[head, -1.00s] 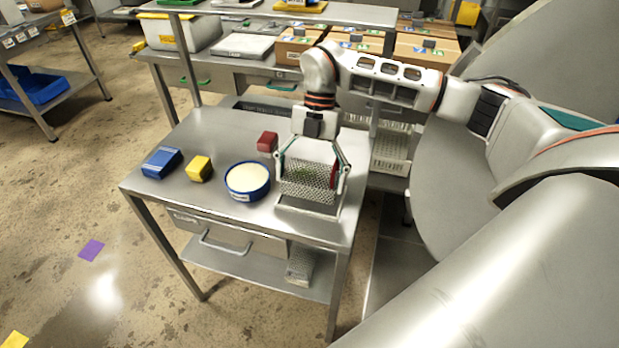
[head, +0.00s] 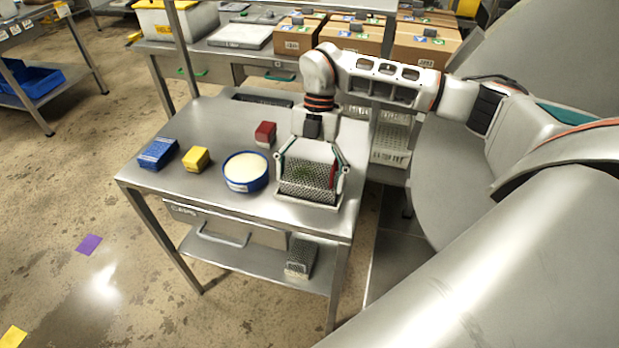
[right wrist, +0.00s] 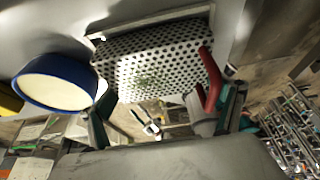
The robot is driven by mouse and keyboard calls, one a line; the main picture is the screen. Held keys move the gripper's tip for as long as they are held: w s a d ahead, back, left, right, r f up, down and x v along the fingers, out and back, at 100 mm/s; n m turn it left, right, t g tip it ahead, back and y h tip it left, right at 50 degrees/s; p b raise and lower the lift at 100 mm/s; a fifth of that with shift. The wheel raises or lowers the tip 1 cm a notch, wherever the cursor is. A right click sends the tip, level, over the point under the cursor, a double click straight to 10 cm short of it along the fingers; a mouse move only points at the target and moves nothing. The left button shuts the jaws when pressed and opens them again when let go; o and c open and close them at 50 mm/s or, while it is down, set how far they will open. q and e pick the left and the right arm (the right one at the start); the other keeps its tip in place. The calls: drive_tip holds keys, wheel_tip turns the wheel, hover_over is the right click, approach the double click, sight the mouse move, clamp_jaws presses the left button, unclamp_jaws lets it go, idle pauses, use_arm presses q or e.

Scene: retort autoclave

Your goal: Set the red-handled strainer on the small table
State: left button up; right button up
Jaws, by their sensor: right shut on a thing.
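The strainer (head: 308,183) is a perforated metal basket with a red handle (right wrist: 210,77) on its right side and something green showing through it. My right gripper (head: 311,166) is shut on it, with the fingers at its two sides. The strainer is upright over the front right part of the small table (head: 215,125), with a pale rim below it. I cannot tell whether it touches the top. My left gripper is not in view.
A blue bowl with pale contents (head: 245,172) stands close left of the strainer. A yellow block (head: 196,158), a blue box (head: 158,154) and a red block (head: 265,133) are also on the table. Another perforated piece (head: 301,257) lies on the lower shelf.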

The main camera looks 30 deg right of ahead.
drive_tip(key=shift+f, duration=0.4)
idle(0.8)
drive_tip(key=o, duration=1.1)
drive_tip(key=v, duration=0.7)
drive_tip(key=shift+r, duration=0.3)
